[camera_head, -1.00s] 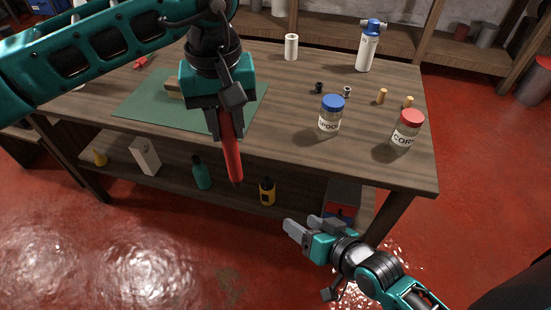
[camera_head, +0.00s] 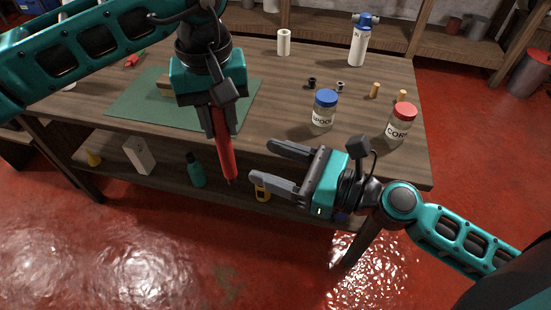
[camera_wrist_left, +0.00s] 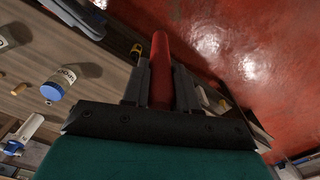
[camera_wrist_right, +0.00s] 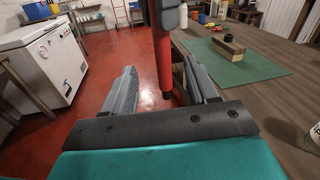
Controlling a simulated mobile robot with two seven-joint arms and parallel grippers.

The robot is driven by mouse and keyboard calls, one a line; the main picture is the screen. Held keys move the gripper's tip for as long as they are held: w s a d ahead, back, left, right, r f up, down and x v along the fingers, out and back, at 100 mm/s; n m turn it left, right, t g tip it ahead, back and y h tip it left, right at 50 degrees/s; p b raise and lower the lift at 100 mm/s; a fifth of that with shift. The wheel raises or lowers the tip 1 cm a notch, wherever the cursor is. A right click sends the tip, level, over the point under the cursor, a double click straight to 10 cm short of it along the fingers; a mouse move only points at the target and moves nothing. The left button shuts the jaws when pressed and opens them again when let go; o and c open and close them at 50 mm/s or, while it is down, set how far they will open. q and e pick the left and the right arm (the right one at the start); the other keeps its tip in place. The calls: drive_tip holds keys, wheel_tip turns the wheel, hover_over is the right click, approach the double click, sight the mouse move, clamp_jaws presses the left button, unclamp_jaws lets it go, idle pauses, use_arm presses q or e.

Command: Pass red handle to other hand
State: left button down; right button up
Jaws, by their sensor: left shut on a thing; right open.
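The red handle (camera_head: 223,148) hangs down from my left gripper (camera_head: 220,122), which is shut on its upper part, in front of the table edge. In the left wrist view the red handle (camera_wrist_left: 160,68) sticks out between the closed fingers. My right gripper (camera_head: 263,163) is open and empty, its fingers pointing left toward the handle's lower part. In the right wrist view the handle (camera_wrist_right: 162,62) shows upright ahead, its lower end lined up between the two open fingers.
Red floor (camera_head: 150,250) lies open in front.

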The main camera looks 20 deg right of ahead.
sight(225, 150)
drive_tip(key=x, duration=1.2)
drive_tip(key=shift+r+m, duration=0.35)
drive_tip(key=shift+m, duration=0.05)
drive_tip(key=shift+c, duration=0.2)
drive_tip(key=shift+s+a, duration=0.1)
drive_tip(key=shift+a, duration=0.05)
drive_tip(key=c, duration=0.9)
use_arm(q)
drive_tip(key=c, duration=1.2)
unclamp_jaws()
use_arm(e)
drive_tip(key=shift+c, duration=0.6)
use_arm(q)
drive_tip(key=o, duration=0.4)
drive_tip(key=shift+d, duration=0.1)
